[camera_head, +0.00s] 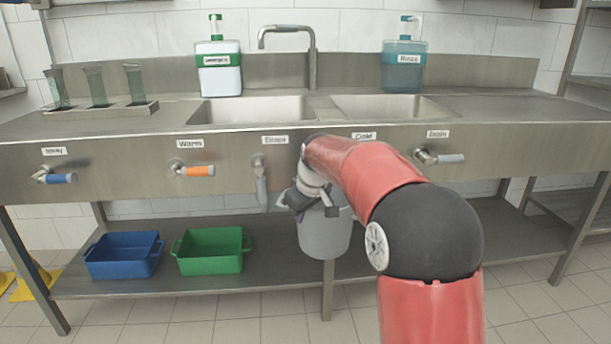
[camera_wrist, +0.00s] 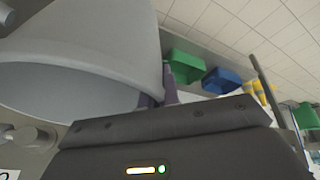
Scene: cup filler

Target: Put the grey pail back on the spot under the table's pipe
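The grey pail (camera_head: 325,238) hangs upright or nearly so in front of the table's middle, its base over the lower shelf's front edge. My gripper (camera_head: 308,200) is at its upper left rim, partly hidden by my arm. In the wrist view, the purple fingers (camera_wrist: 158,94) sit either side of the wall of the pail (camera_wrist: 85,50), shut on it at the rim. The table's grey pipe (camera_head: 261,180) bends down from the front panel, just left of my gripper and the pail. The lower shelf (camera_head: 270,255) beneath the pipe is bare.
A green crate (camera_head: 210,250) and a blue crate (camera_head: 124,255) stand on the shelf left of the pail. A table leg (camera_head: 327,290) is below the pail. Valve handles, one orange (camera_head: 198,171), project from the front panel. The shelf's right part is clear.

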